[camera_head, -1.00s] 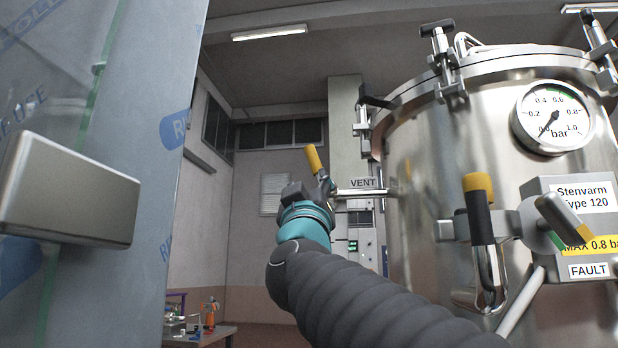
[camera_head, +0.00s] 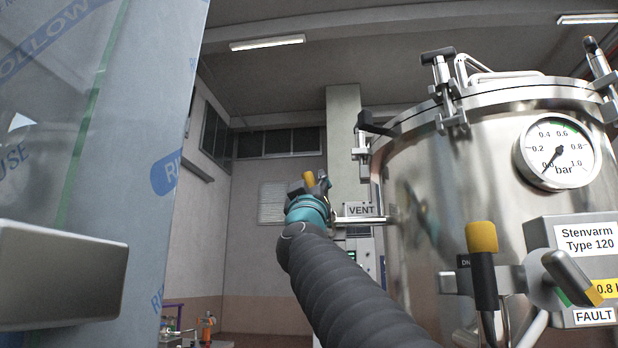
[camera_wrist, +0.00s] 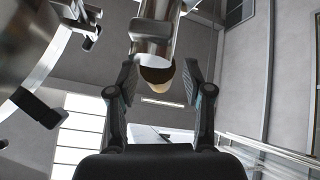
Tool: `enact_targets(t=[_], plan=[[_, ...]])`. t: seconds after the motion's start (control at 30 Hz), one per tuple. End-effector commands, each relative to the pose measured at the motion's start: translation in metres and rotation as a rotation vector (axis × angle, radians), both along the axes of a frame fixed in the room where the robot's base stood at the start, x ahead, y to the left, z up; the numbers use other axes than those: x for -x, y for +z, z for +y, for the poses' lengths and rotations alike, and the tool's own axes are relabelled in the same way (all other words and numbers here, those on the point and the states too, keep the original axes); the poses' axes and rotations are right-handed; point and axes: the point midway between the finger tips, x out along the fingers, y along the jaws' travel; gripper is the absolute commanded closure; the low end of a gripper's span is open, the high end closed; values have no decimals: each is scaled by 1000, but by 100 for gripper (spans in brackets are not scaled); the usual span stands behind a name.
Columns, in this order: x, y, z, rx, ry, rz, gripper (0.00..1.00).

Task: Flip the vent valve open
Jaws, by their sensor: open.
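The vent valve is on a short metal pipe (camera_head: 352,220) that sticks out left from the steel vessel, under a VENT label (camera_head: 361,209). Its yellow-tipped lever (camera_head: 309,179) shows among my gripper's fingers in the head view. My gripper (camera_head: 316,186) is at the valve, its teal wrist just below the lever. In the wrist view my gripper (camera_wrist: 159,74) is open. A shiny metal cylinder (camera_wrist: 152,42) and a round tan-yellow end (camera_wrist: 158,75), seemingly the lever grip, appear between the fingers. Contact cannot be told. The valve body is mostly hidden.
The vessel (camera_head: 420,250) fills the right, with a pressure gauge (camera_head: 556,150) reading near zero and another yellow-tipped handle (camera_head: 482,238). A film-wrapped panel (camera_head: 90,140) with a metal block (camera_head: 60,275) stands at left. Open space lies between panel and vessel.

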Motion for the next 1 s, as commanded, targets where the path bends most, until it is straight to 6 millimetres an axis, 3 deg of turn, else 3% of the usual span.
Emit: enact_targets(t=[0.4,0.43,0.63,1.0], plan=[[-6,5,0,1,0,1,50],[-6,5,0,1,0,1,52],[-5,5,0,1,0,1,100],[-5,5,0,18,0,2,100]])
